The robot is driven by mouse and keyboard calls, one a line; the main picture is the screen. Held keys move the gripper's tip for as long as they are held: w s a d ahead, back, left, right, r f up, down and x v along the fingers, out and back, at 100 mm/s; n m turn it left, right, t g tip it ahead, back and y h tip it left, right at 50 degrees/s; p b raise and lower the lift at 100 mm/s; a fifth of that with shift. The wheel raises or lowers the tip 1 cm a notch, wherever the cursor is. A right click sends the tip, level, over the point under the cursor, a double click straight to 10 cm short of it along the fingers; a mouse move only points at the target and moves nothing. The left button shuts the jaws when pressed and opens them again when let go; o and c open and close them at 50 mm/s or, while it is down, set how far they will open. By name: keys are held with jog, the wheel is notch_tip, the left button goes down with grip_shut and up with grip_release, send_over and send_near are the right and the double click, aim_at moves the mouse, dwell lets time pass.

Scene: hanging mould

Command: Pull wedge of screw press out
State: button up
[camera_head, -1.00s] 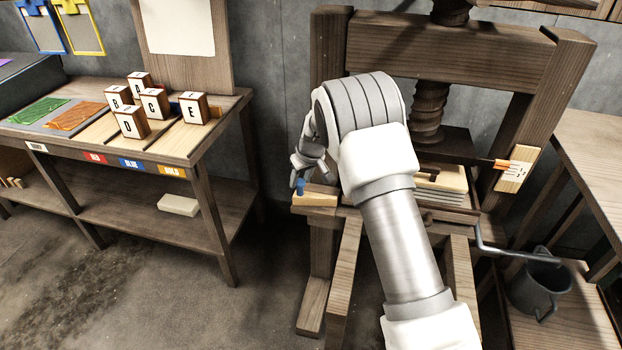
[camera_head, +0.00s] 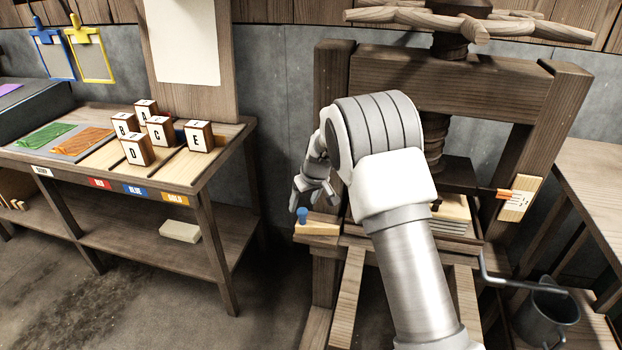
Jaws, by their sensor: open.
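The screw press (camera_head: 450,80) stands at centre right, with a dark wooden frame and a threaded screw. A pale wooden wedge (camera_head: 318,229) lies at the left end of its bed. A blue knob (camera_head: 302,213) stands up from the wedge's left end. My gripper (camera_head: 312,203) is open at the knob, with its fingers spread just above the wedge. I cannot tell whether a finger touches the knob. My arm hides part of the press bed and the wedge's surroundings.
A wooden table with lettered blocks (camera_head: 199,137) stands at the left, with a floor gap before the press. A metal bucket (camera_head: 546,312) and a crank handle (camera_head: 500,280) are at lower right. A side table (camera_head: 590,175) stands at the right edge.

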jog(key=p+v, duration=0.2)
jog(key=v, duration=1.1)
jog(key=shift+r, duration=0.35)
jog(key=shift+s, duration=0.15)
jog(key=s+d+r+m+p, duration=0.1)
jog(key=s+d+r+p, duration=0.25)
jog(key=s+r, duration=0.5)
jog(key=s+d+r+m+p, duration=0.2)
jog(key=s+d+r, duration=0.2)
jog(key=s+r, duration=0.45)
jog(key=s+d+r+m+t+h+p, duration=0.1)
jog(key=s+d+r+p, duration=0.1)
jog(key=s, duration=0.7)
jog(key=s+d+r+m+h+p, duration=0.1)
jog(key=s+d+r+m+p, duration=0.1)
jog(key=s, duration=0.8)
notch_tip(320, 180, up, 3)
jog(key=d+p, duration=0.1)
jog(key=d, duration=0.1)
jog(key=shift+d+t+p, duration=0.3)
jog(key=shift+d+t, duration=0.05)
jog(key=shift+t, duration=0.05)
